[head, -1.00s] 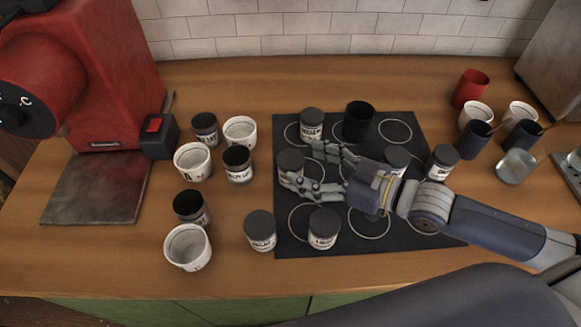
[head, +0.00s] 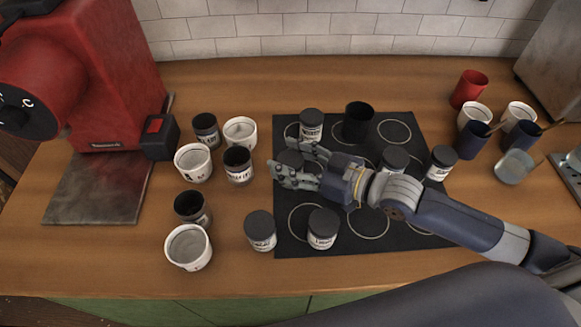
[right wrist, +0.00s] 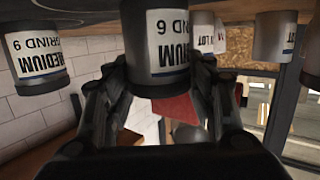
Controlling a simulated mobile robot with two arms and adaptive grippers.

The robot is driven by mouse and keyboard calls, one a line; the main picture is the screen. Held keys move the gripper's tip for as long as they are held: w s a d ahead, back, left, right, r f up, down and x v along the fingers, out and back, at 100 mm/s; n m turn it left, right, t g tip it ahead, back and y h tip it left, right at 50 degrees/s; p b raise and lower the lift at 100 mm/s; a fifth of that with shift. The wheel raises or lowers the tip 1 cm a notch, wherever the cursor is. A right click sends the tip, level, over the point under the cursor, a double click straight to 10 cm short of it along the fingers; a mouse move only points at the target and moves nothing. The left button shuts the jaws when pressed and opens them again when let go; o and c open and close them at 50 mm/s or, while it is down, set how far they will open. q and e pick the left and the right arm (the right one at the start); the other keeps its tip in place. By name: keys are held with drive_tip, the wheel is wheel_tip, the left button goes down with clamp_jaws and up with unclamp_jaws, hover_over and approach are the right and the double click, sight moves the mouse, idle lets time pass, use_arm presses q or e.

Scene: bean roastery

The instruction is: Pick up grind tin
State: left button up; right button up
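Several grind tins with dark lids and white labels stand on the counter and on the black mat (head: 283,245). My right gripper (head: 292,160) has a finger on each side of the grind tin (head: 290,159) at the mat's left edge and partly hides it. In the right wrist view this tin (right wrist: 160,50) stands between the fingers, its label reading MEDIUM GRIND upside down. The fingers look open around it; I see no clear grip. Another MEDIUM GRIND tin (head: 311,124) stands just behind and also shows in the right wrist view (right wrist: 38,55). My left gripper is out of view.
A black cup (head: 357,121) stands right of the rear tin. Two tins (head: 260,231) (head: 323,230) stand in front. White cups (head: 188,247) and open dark tins stand left, near the red roaster (head: 95,70). The mat's front right is clear.

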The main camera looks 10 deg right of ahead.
drive_tip(key=c, duration=0.4)
drive_tip(key=shift+r, duration=0.1)
